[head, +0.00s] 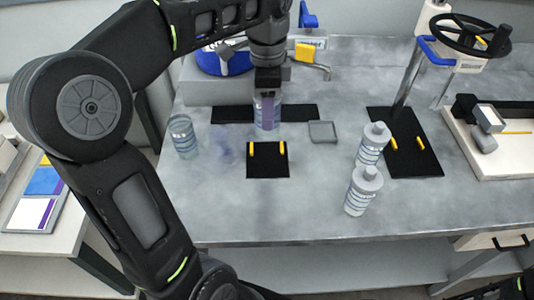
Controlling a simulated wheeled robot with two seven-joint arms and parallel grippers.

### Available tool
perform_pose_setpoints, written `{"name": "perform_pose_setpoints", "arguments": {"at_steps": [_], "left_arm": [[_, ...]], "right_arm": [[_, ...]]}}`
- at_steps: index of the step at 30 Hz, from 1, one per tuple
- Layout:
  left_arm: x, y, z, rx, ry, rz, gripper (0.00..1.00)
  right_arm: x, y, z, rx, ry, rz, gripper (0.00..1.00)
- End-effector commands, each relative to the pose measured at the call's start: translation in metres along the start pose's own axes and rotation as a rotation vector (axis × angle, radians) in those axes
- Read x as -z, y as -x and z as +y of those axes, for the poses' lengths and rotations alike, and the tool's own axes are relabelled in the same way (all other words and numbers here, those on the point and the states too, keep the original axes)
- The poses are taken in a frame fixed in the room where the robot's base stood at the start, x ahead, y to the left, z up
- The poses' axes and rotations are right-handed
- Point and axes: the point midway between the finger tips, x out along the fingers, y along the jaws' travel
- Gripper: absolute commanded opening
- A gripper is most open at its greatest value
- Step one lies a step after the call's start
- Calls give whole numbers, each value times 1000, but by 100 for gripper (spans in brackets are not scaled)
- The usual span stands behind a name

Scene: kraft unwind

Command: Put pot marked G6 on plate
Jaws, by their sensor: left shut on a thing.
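My left gripper (267,90) points down at the back middle of the grey bench and is shut on a striped pot (267,118). The gripper hides the top of this pot, and I cannot read a mark on it. The pot is upright over a long black mat; I cannot tell whether it touches it. A similar pot (183,138) stands at the left. Two lidded striped pots (371,150) (360,196) stand at the right. A small grey square plate (322,132) lies right of the held pot. My right gripper is out of view.
A black square mat (268,165) with two yellow pegs lies in front of the held pot. A handwheel press (465,38) stands at the back right on another black mat (425,160). A tap (318,68) is behind. The front middle of the bench is clear.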

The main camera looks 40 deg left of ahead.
Motion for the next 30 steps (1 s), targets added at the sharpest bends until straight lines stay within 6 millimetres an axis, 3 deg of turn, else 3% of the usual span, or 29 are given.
{"name": "perform_pose_setpoints", "arguments": {"at_steps": [7,12,24,30], "left_arm": [[-1,-34,0,-2,1,-1,6],[-1,-56,0,-2,0,-1,6],[0,-65,0,0,0,-1,6],[0,-90,0,-3,0,-2,6]], "right_arm": [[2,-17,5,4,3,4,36],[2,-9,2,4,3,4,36],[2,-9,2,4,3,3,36],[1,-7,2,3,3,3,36]]}}
